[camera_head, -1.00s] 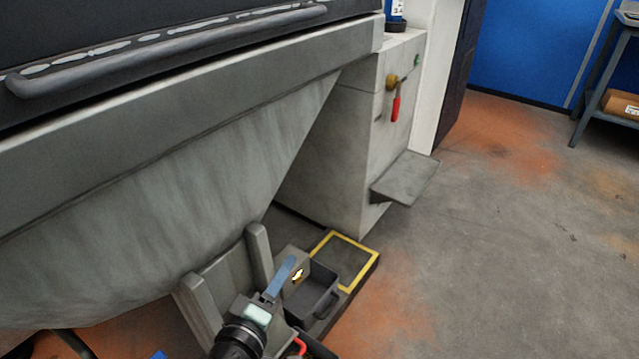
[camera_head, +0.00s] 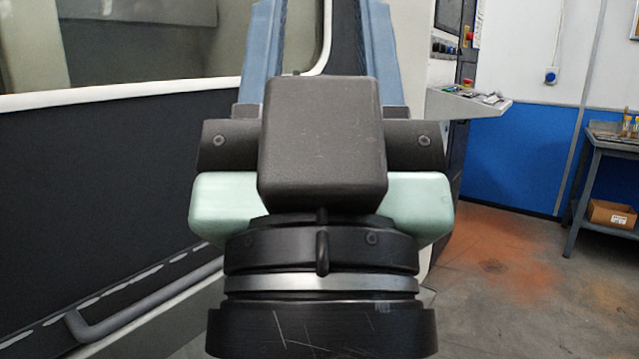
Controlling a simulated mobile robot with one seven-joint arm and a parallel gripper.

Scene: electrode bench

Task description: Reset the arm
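My gripper (camera_head: 320,40) fills the middle of the head view, close to the camera and pointing up the picture. Its two blue fingers stand wide apart, and their upper ends reach the top edge of the frame. I see nothing held between them. The dark gripper body and black wrist hide part of the machine behind.
A large dark machine door (camera_head: 90,190) with a long grey handle (camera_head: 150,305) stands at the left. A control panel (camera_head: 468,103) juts out right of my gripper. A bench (camera_head: 600,150) with a cardboard box (camera_head: 610,214) stands far right. Stained floor (camera_head: 520,300) is open at lower right.

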